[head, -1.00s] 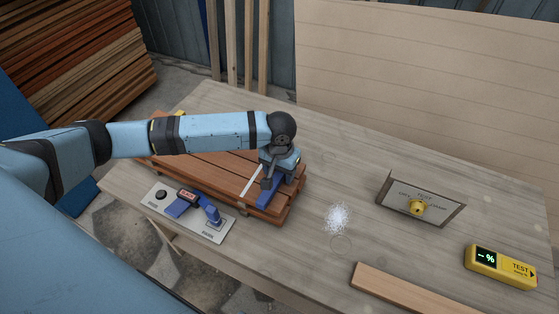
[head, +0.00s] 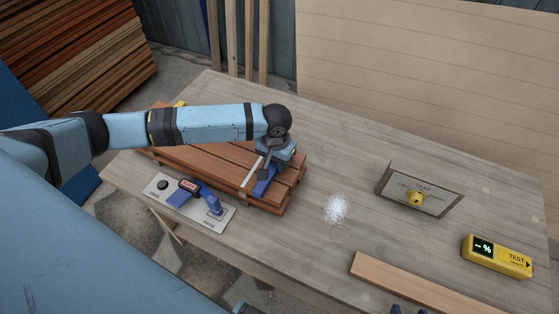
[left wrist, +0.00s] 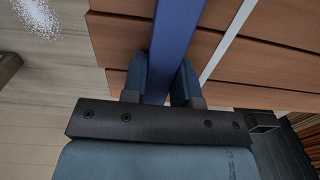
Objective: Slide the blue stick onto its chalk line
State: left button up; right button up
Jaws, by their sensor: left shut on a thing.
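The blue stick (head: 264,184) lies on the slatted brown wooden deck (head: 200,160), to the right of the white chalk line (head: 251,172). My left gripper (head: 267,170) is shut on the stick from above and hides part of it. In the left wrist view the blue stick (left wrist: 176,35) runs between the two fingers (left wrist: 160,80). The chalk line (left wrist: 228,42) shows there beside the stick, at a slight angle, with bare wood between them. Two dark tips at the bottom edge of the head view may be my right gripper (head: 409,310), mostly cut off.
A panel (head: 160,202) with a button, a small display and blue parts lies at the deck's front edge. White powder (head: 336,208), a sign stand (head: 392,187) with a yellow knob, a yellow tester (head: 497,257) and a loose board (head: 410,287) are to the right.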

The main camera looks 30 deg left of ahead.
aim_at(259, 161)
pick_arm(q)
jog(key=shift+s+a+p, duration=0.15)
jog(key=shift+a+p, duration=1.35)
jog(key=shift+a, duration=1.2)
pick_arm(e)
jog(key=shift+r, duration=1.7)
pick_arm(q)
jog(key=o, duration=1)
